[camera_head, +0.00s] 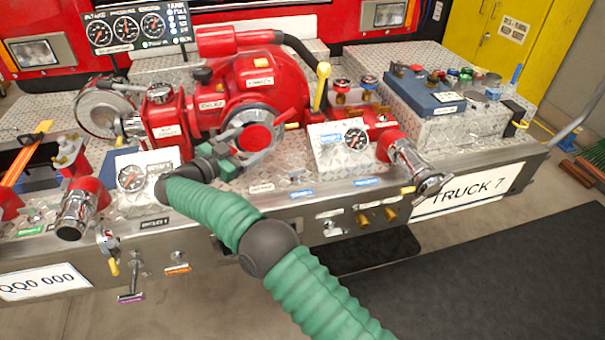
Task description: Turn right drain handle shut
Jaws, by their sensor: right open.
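My right gripper (250,148) is at the end of my green-sleeved arm, in front of the red pump (262,88) near its round red hub. Its jaws are open, and I see nothing held in them. Small drain-like controls line the bumper's front face. A yellow-tipped lever (113,267) hangs at the left and a T-shaped handle (130,297) sits beside it. A small yellow handle (408,190) sits under the right outlet (415,168). No readable label shows which is the right drain handle. The gripper is apart from all of these. My left gripper is out of view.
A tall yellow lever (322,88) rises beside the pump. A blue box (425,92) sits at the right. A dark mat (490,275) covers clear floor in front.

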